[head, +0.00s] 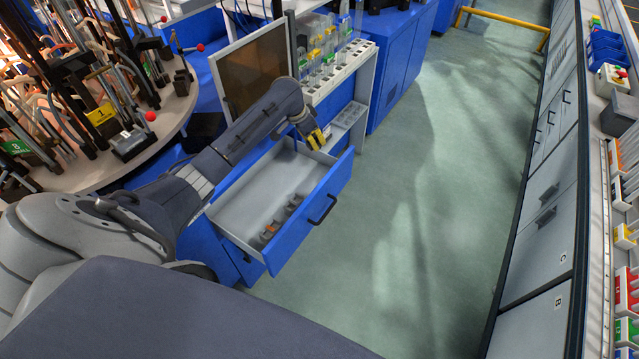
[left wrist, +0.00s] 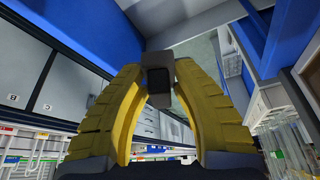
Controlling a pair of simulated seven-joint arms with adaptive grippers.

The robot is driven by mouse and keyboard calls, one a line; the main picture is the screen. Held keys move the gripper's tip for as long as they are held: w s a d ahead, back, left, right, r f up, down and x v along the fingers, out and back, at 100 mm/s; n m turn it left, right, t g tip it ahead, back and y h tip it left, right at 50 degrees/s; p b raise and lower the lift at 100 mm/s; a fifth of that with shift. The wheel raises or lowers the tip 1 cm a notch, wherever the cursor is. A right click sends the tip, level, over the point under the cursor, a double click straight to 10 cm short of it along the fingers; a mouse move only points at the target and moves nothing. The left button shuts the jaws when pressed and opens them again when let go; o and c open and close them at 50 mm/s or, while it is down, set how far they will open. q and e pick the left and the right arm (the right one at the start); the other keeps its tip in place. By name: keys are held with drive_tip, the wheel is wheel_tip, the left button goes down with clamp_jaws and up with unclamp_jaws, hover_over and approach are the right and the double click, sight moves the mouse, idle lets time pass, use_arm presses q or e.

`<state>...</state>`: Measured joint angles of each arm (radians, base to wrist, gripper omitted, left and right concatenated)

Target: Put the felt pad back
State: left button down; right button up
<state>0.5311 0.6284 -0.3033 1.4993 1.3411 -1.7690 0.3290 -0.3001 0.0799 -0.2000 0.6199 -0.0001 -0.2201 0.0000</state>
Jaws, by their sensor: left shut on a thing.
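My left gripper (head: 318,139) has yellow fingers and hangs over the far right corner of an open blue drawer (head: 311,207). In the left wrist view its fingertips (left wrist: 159,84) are closed on a small dark block, which looks like the felt pad (left wrist: 159,79). In the head view the held piece is too small to make out. The drawer has a light grey inside, with a few small grey and orange items (head: 270,231) near its front wall. The rest of its floor looks bare. My right gripper is in neither view.
A white rack (head: 340,72) with clear tubes and a framed dark panel (head: 255,70) stand behind the drawer. A round table (head: 150,135) crowded with tools is at the left. Grey cabinets (head: 547,190) line the right. The floor between is clear.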

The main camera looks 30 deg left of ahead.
sight(318, 182)
use_arm(q)
drive_tip(key=shift+d+f, duration=0.1)
drive_tip(key=shift+f, duration=0.15)
wheel_tip(318, 182, down, 19)
drive_tip(key=shift+f, duration=0.15)
idle(0.5)
drive_tip(key=shift+f, duration=0.15)
drive_tip(key=c, duration=1.1)
unclamp_jaws()
drive_tip(key=v, duration=1.2)
